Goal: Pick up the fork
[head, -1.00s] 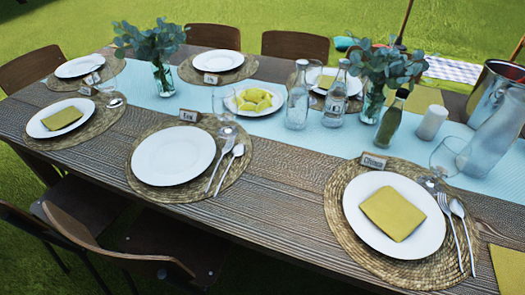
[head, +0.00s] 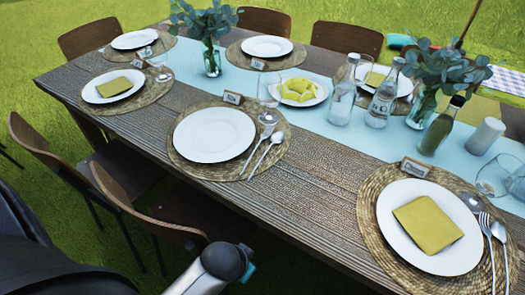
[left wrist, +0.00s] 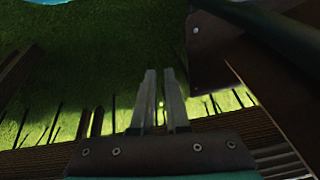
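One fork (head: 257,150) lies on the woven placemat (head: 182,163), just right of the empty white plate (head: 213,135), with a spoon (head: 267,152) beside it. Another fork (head: 487,240) lies right of the white plate (head: 388,222) with the yellow napkin (head: 428,224). In the left wrist view my left gripper (left wrist: 160,74) has its two fingers close together, a thin gap between them and nothing held. It points at dark grass. No fork shows in that view. The left gripper is not visible in the head view, and the right gripper is in neither view.
Wooden chairs (head: 140,215) stand along the near side of the table (head: 312,190). Glass bottles (head: 382,97), a bowl of yellow food (head: 298,92) and vases (head: 212,60) stand along the blue runner. Bare wood lies between the two near placemats.

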